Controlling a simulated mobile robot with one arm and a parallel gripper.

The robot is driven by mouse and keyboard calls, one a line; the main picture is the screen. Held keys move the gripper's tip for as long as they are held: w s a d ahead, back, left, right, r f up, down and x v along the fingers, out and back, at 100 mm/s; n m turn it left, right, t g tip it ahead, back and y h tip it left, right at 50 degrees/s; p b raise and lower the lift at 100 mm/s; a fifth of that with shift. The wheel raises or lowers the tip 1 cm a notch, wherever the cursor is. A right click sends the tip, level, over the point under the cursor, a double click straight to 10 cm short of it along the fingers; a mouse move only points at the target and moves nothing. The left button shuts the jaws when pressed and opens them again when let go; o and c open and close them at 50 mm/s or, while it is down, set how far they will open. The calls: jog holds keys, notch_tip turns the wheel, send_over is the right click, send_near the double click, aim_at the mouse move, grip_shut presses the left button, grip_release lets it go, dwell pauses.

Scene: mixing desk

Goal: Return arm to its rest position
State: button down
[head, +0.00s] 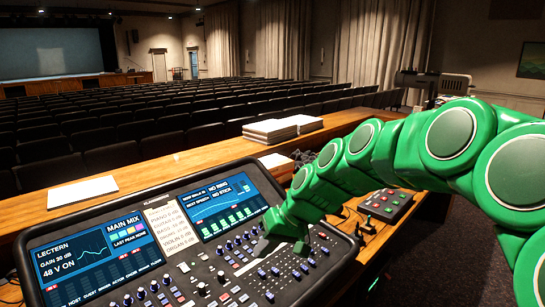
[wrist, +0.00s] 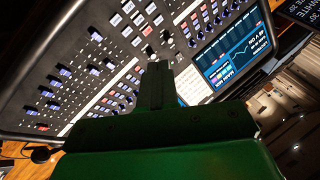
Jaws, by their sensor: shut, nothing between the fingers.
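My green arm reaches in from the right in the head view. My gripper (head: 262,246) is low over the right half of the mixing desk (head: 340,265), pointing down and left at the knobs and faders. In the wrist view, the fingers of my gripper (wrist: 155,68) are together with nothing between them, and their tips are near a row of controls on the desk (wrist: 165,12). I cannot tell whether the tips touch the panel. My gripper and wrist hide part of the controls.
The desk has a left screen (head: 95,262) and a right screen (head: 222,205), with a paper label sheet (head: 172,230) between them. Stacked papers (head: 283,127) lie on the wooden ledge (head: 170,172). A small box with buttons (head: 387,205) sits right of the desk, under my arm. Rows of seats lie beyond.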

jog(key=s+d+f+m+g+h, duration=0.1)
jog(key=s+d, duration=0.4)
jog(key=s, duration=0.5)
jog(key=s+d+f+m+g+h, duration=0.1)
jog(key=s+d+f+m+h, duration=0.1)
jog(key=s+d, duration=0.4)
jog(key=s+d+f+m+g+h, duration=0.1)
jog(key=s+d, duration=0.5)
jog(key=s, duration=0.9)
jog(key=f+h, duration=0.1)
jog(key=h, duration=0.1)
jog(key=shift+s+h, duration=0.3)
